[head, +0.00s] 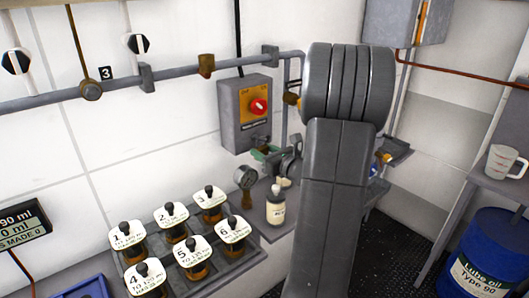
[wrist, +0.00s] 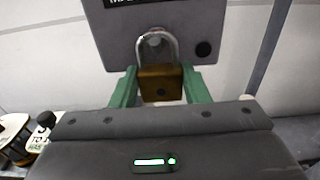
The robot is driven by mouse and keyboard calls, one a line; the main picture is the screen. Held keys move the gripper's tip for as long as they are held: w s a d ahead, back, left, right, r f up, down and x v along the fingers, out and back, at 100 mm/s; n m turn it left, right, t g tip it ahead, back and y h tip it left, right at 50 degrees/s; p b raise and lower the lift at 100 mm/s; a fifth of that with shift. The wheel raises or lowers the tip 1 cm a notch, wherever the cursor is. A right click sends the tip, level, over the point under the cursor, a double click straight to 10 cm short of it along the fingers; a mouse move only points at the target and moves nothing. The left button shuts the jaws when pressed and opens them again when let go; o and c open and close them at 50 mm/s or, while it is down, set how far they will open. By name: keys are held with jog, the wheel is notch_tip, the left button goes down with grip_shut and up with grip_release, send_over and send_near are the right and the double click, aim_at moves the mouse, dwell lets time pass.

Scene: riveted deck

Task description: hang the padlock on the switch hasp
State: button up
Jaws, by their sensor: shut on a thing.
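The padlock (wrist: 160,84) has a brass body and a pale metal shackle pointing up. In the wrist view it is upright between the two green fingers of my gripper (wrist: 160,92), which is shut on its body. The grey switch box (head: 232,112), with a red knob (head: 258,107) on an orange plate, is on the wall; its lower part fills the top of the wrist view (wrist: 120,40). The shackle overlaps a round pale part on the box. I cannot tell if the shackle passes through the hasp or is only in front. In the head view my gripper (head: 264,153) is just below the box.
A pressure gauge (head: 245,177) and a white bottle (head: 276,208) stand below my gripper. Several labelled, black-topped jars (head: 186,250) sit in a rack at lower left. A pipe (head: 180,82) runs along the wall. A blue drum (head: 482,250) is at right.

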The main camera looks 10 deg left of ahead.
jog(key=o, duration=1.2)
jog(key=b+v, duration=0.1)
jog(key=v, duration=1.2)
jog(key=shift+s+d+b, duration=0.25)
jog(key=shift+d+b, duration=0.1)
jog(key=shift+r, duration=0.1)
jog(key=p+x, duration=0.1)
jog(key=x, duration=1.2)
jog(key=shift+w+a+p, duration=0.1)
jog(key=shift+a+p, duration=0.1)
jog(key=shift+p, duration=0.2)
jog(key=shift+w+a, duration=0.2)
jog(key=shift+s+d+r+p, duration=0.15)
jog(key=shift+p, duration=0.15)
